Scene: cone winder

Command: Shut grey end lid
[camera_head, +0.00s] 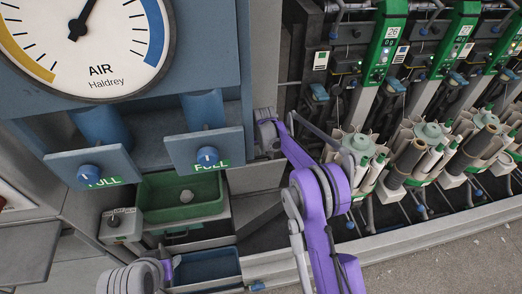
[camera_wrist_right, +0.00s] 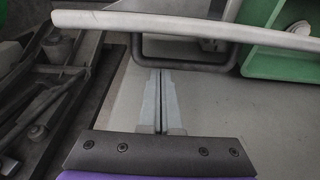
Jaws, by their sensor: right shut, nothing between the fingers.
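A plain grey panel (camera_head: 255,178) sits right of the green tray in the head view, at the machine's end. I take it for the grey end lid, but its hinge and how far it stands open are unclear. My right gripper (camera_head: 265,140) is at the end of the purple arm, near the panel's top, small and partly hidden. In the right wrist view the right gripper (camera_wrist_right: 160,75) is shut and empty, its fingers together over a grey surface. The tips are close to a dark looped handle (camera_wrist_right: 185,66); contact cannot be told. My left gripper is not seen.
A green tray (camera_head: 147,205) and a blue tray (camera_head: 206,280) lie left of the arm. Two blue FULL blocks (camera_head: 92,166) jut out above. Winding heads with cones (camera_head: 425,135) fill the right. Dark linkages (camera_wrist_right: 45,95) lie left of the fingers in the wrist view.

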